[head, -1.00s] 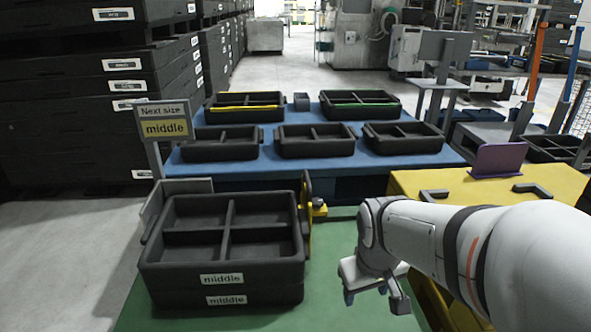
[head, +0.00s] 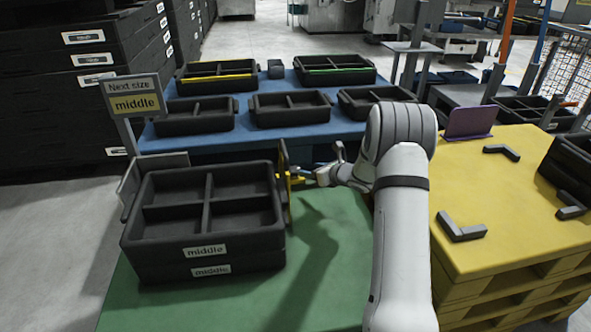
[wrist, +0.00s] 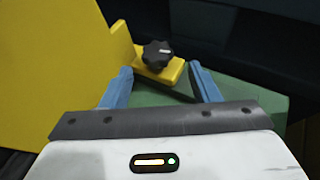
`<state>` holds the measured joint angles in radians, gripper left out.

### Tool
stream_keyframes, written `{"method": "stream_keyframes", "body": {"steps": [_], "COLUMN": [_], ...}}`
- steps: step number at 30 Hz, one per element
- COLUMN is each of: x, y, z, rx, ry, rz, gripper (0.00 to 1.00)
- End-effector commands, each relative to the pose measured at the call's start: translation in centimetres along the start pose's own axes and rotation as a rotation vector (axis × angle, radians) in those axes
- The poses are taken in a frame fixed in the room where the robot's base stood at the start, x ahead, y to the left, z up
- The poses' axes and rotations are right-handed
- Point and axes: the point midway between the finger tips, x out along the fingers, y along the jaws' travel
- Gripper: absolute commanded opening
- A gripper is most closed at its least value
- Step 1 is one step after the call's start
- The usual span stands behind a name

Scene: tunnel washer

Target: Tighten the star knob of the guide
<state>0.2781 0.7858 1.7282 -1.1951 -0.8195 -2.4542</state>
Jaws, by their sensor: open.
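The black star knob (wrist: 158,54) sits on a yellow foot of the guide in the wrist view, with a short pale mark on its top. The yellow guide (wrist: 75,65) stands as a tall plate on the left of that view. In the head view the guide (head: 285,178) is beside the right wall of the stacked middle trays (head: 210,215). My gripper (wrist: 162,80) is open, its two blue fingers apart. The knob shows between and just beyond the fingertips, and I see no contact. In the head view my gripper (head: 312,174) is beside the guide, and the knob cannot be made out.
The green table top (head: 330,270) is clear right of the trays. A blue table (head: 290,145) behind holds several black trays. A "Next size middle" sign (head: 133,100) stands at the left.

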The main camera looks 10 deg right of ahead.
Motion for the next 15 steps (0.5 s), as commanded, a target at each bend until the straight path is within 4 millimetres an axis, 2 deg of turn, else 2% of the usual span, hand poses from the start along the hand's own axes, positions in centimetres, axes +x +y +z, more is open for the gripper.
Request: {"method": "stream_keyframes", "body": {"steps": [5, 15], "x": [1.4, 6.6], "y": [0.3, 0.5], "z": [-0.7, -0.6], "rx": [-0.069, -0.068], "ry": [-0.014, -0.014], "rz": [0.039, 0.037], "gripper": [0.56, 0.56]}}
